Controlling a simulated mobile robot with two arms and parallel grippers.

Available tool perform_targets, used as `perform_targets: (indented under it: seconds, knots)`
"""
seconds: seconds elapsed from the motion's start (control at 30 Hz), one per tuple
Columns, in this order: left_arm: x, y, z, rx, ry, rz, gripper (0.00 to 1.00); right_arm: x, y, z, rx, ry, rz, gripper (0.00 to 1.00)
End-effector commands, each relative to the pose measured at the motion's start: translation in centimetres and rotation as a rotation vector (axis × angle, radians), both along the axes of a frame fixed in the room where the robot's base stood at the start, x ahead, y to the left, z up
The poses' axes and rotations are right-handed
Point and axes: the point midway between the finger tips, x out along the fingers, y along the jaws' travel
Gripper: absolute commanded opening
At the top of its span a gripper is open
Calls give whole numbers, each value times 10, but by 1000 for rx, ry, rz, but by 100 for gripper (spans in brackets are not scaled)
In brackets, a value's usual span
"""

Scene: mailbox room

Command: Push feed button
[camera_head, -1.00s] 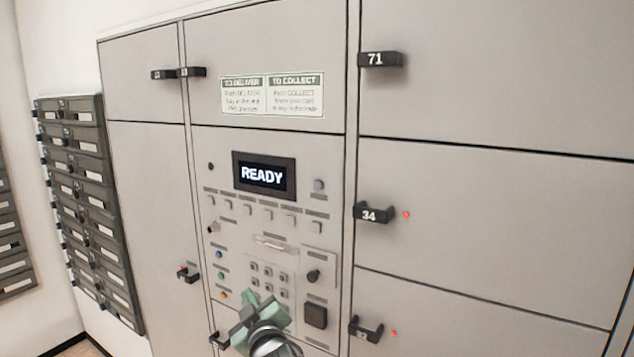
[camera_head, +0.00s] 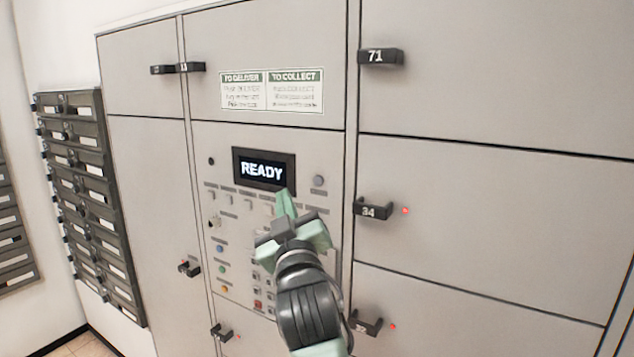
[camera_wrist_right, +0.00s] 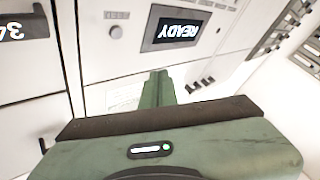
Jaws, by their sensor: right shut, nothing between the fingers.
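The control panel (camera_head: 232,240) is set in the grey locker wall, with a display (camera_head: 263,169) reading READY. A row of small buttons (camera_head: 228,199) with labels runs below the display. The labels are too small to read, so I cannot tell which is the feed button. My right gripper (camera_head: 286,203) is shut and empty, in front of the right part of this row and hiding some buttons. In the right wrist view its green fingers (camera_wrist_right: 157,90) point at the panel, near the display (camera_wrist_right: 180,27); I cannot tell if they touch. My left gripper is out of view.
A round grey button (camera_head: 319,181) sits right of the display. Coloured buttons (camera_head: 221,257) line the panel's lower left. My right arm covers most of the keypad. Locker handles numbered 34 (camera_head: 373,209) and 71 (camera_head: 381,56) stick out at right. Dark mailboxes (camera_head: 90,200) stand at left.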

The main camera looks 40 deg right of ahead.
Motion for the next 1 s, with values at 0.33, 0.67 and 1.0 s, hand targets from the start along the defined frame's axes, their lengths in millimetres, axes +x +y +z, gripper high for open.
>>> perform_targets:
  seconds: [0.33,0.67,1.0]
  knots:
    - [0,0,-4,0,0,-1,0,16,-39,-1,-2,0,-4,0]
    - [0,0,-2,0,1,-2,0,30,-73,1,0,1,-1,0]
    - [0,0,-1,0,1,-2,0,33,-79,0,0,-1,0,0]
